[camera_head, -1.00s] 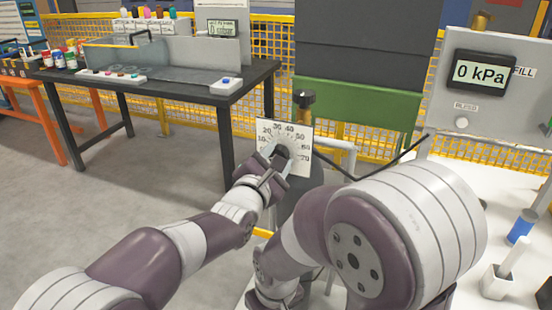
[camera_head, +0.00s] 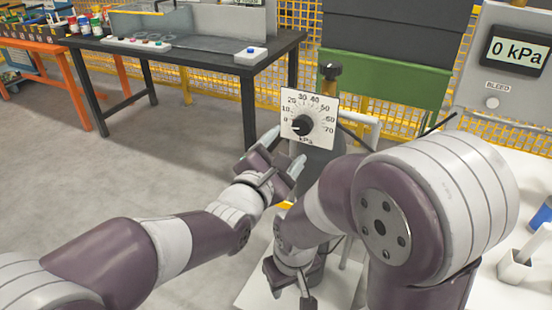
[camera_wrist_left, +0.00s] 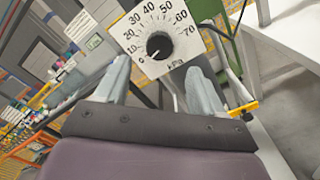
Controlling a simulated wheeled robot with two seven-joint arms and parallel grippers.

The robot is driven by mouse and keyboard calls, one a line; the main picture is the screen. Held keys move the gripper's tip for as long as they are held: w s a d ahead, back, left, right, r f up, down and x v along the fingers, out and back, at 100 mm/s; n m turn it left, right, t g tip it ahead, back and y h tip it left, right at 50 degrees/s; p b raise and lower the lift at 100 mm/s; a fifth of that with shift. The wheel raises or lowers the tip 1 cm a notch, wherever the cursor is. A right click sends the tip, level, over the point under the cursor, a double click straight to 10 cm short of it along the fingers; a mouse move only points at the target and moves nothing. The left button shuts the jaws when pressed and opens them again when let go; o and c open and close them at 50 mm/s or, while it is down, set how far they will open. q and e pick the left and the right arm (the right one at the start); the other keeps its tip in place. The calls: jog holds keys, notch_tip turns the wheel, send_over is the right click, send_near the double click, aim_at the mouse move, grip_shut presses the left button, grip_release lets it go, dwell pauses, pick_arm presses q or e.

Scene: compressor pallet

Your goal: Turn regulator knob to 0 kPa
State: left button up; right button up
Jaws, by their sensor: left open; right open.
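The black regulator knob (camera_head: 302,125) sits at the centre of a square white kPa dial plate (camera_head: 323,104). In the left wrist view, the knob (camera_wrist_left: 158,45) shows a pale mark towards the 0 end of the scale. My left gripper (camera_head: 283,151) is open and empty, below and left of the knob and apart from it. In the left wrist view its two fingers (camera_wrist_left: 158,88) stand below the knob with nothing between them. My right gripper (camera_head: 290,287) points down, open, low in front of the regulator; its fingers are partly hidden. The digital display (camera_head: 515,52) reads 0 kPa.
A white button marked BLEED (camera_head: 492,102) is below the display. A brass and black fitting (camera_head: 331,73) stands behind the dial plate. A dark workbench (camera_head: 190,60) is at the back left. My right arm fills the space right of the dial.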

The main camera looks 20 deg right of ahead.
pick_arm(q)
jog(key=v, duration=0.4)
jog(key=shift+s+a, duration=0.2)
jog(key=shift+a, duration=0.05)
jog(key=shift+f, duration=0.1)
